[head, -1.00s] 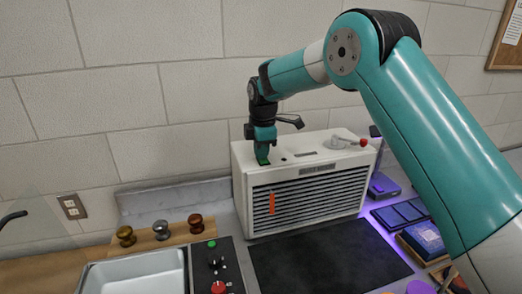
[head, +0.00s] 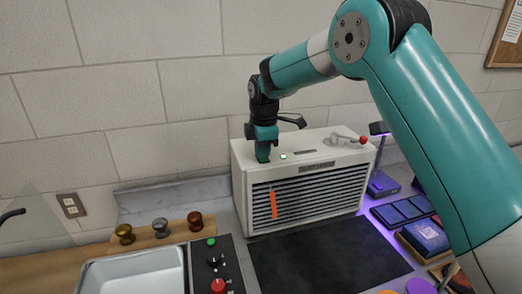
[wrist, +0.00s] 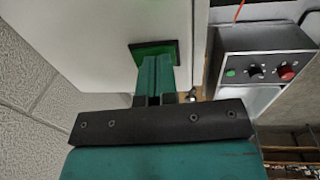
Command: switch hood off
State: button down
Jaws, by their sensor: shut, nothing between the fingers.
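The hood (head: 240,190) is a white box with a dark louvred front, standing on the bench against the wall. My gripper (head: 263,158) points down at the left end of its top, shut and empty. In the wrist view, the fingertips (wrist: 158,62) are at a green square button (wrist: 168,47) in a dark frame, and appear to touch it. The fingers hide part of the button. A small light (head: 283,156) beside the gripper on the hood's top glows pale green. An orange strip (head: 273,205) hangs in front of the louvres.
A lever with a red knob (head: 363,139) is at the hood's right end. A control box (head: 205,265) with a green button, black knob and red button stands in front, beside a metal tray (head: 130,270). A dark mat (head: 325,255) lies clear before the hood.

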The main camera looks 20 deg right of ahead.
notch_tip(320, 180, up, 14)
jog(key=s+b, duration=0.1)
jog(key=shift+s+f, duration=0.15)
jog(key=shift+s, duration=0.15)
jog(key=shift+a, duration=0.1)
jog(key=shift+w+b, duration=0.75)
jog(key=shift+b, duration=0.3)
jog(key=f+p, duration=0.1)
jog(key=f, duration=0.3)
jog(key=w+f+p, duration=0.1)
jog(key=f+p, duration=0.1)
jog(key=f, duration=0.2)
jog(key=f+p, duration=0.1)
jog(key=f, duration=0.4)
jog(key=shift+w, duration=0.3)
jog(key=shift+f, duration=0.3)
